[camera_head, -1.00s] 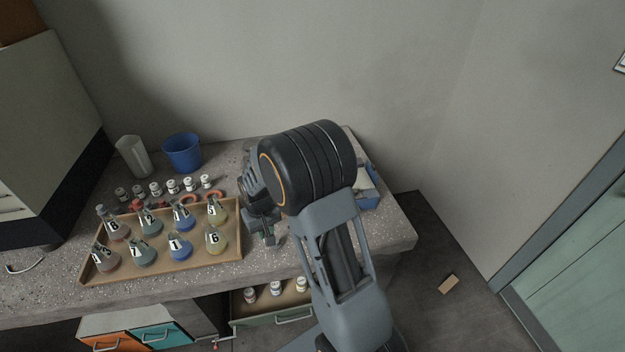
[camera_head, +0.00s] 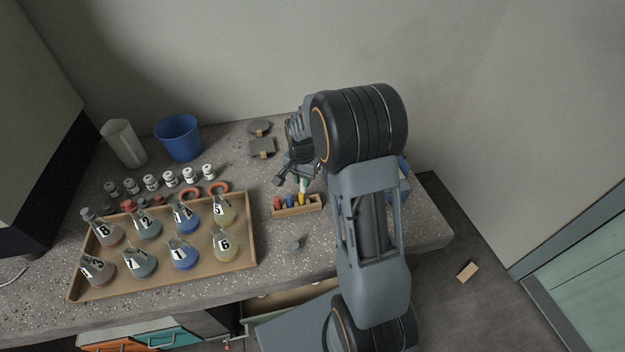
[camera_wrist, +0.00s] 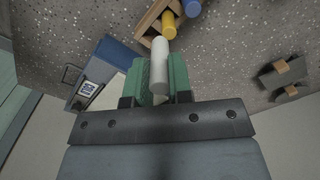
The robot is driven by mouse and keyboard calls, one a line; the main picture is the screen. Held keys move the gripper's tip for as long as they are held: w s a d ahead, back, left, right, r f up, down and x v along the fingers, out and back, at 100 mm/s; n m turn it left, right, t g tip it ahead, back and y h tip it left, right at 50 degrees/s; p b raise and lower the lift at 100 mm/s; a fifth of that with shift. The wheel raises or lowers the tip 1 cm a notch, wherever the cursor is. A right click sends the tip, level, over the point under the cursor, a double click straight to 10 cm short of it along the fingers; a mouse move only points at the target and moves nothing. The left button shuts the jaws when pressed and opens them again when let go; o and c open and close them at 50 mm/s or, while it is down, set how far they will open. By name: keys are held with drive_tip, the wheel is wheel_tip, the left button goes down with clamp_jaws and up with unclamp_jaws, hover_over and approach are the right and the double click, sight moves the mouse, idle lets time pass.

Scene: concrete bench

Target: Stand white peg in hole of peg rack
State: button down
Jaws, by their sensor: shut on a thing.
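My gripper (camera_wrist: 160,80) is shut on the white peg (camera_wrist: 159,62), which sits between its green fingers in the wrist view. The peg also shows in the head view (camera_head: 303,186), partly hidden by the gripper (camera_head: 301,180). The peg rack (camera_head: 298,210) is a small wooden block on the bench, holding a red peg (camera_head: 278,203), a blue peg (camera_head: 289,201) and a yellow peg (camera_head: 301,199). In the wrist view the white peg's far end appears close to the rack (camera_wrist: 151,17), beside the yellow peg (camera_wrist: 168,26). I cannot tell whether it is in a hole.
A wooden tray (camera_head: 252,262) of numbered flasks stands left of the rack. A small grey object (camera_head: 296,244) lies in front of the rack. A blue box (camera_wrist: 118,53) is close by in the wrist view. Two dark pieces with wooden blocks (camera_head: 262,147) lie behind.

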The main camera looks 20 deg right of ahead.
drive_tip(key=d+f+m+b, duration=0.3)
drive_tip(key=f+m+b, duration=0.2)
drive_tip(key=m, duration=0.1)
drive_tip(key=shift+w+d+f, duration=0.25)
drive_tip(key=shift+d, duration=0.05)
idle(0.4)
drive_tip(key=shift+f+b, duration=1.4)
drive_tip(key=shift+f, duration=0.5)
idle(1.0)
drive_tip(key=c, duration=0.9)
unclamp_jaws()
drive_tip(key=shift+c, duration=0.2)
wheel_tip(320, 180, up, 14)
drive_tip(key=p, duration=0.1)
drive_tip(key=shift+p, duration=0.3)
drive_tip(key=shift+f, duration=0.1)
